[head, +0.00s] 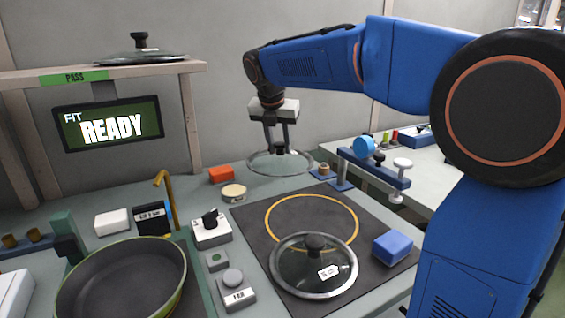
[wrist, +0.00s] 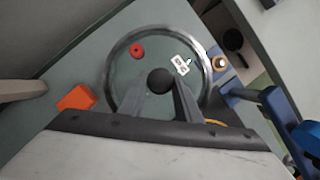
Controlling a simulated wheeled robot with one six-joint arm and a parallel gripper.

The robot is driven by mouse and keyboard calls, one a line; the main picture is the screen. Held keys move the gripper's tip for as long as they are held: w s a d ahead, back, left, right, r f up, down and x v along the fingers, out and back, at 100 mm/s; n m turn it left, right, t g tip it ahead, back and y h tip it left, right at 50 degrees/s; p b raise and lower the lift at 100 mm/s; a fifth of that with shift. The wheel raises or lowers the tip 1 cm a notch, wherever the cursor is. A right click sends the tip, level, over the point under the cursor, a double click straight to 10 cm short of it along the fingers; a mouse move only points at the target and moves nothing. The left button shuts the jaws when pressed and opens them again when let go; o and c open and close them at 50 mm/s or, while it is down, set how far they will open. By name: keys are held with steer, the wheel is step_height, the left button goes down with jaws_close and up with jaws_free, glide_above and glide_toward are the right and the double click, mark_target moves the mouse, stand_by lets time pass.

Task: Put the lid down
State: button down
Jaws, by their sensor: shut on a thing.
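My gripper (head: 280,146) is shut on the dark knob of a glass lid (head: 262,163) and holds it level above the back of the bench. In the wrist view my gripper (wrist: 161,88) has its two fingers on the knob, with the lid's glass (wrist: 128,72) around it. The lid carries a white tag and a red mark shows in or through its glass. A second glass lid (head: 290,277) with a dark knob and white tag lies on the dark mat (head: 252,232), overlapping the yellow ring (head: 269,212). A third lid (head: 140,57) rests on the shelf marked PASS.
An open pan (head: 122,283) stands at the front left. A blue block (head: 392,247) lies on the mat's right side. A red block (head: 221,175), a round tin (head: 233,192) and a blue clamp fixture (head: 372,168) are near the held lid. A screen (head: 108,125) reads FIT READY.

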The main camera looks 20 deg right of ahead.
mark_target(279, 155)
steer(key=shift+f, duration=2.35)
steer(key=c, duration=1.3)
jaws_free()
steer(key=shift+f, duration=0.1)
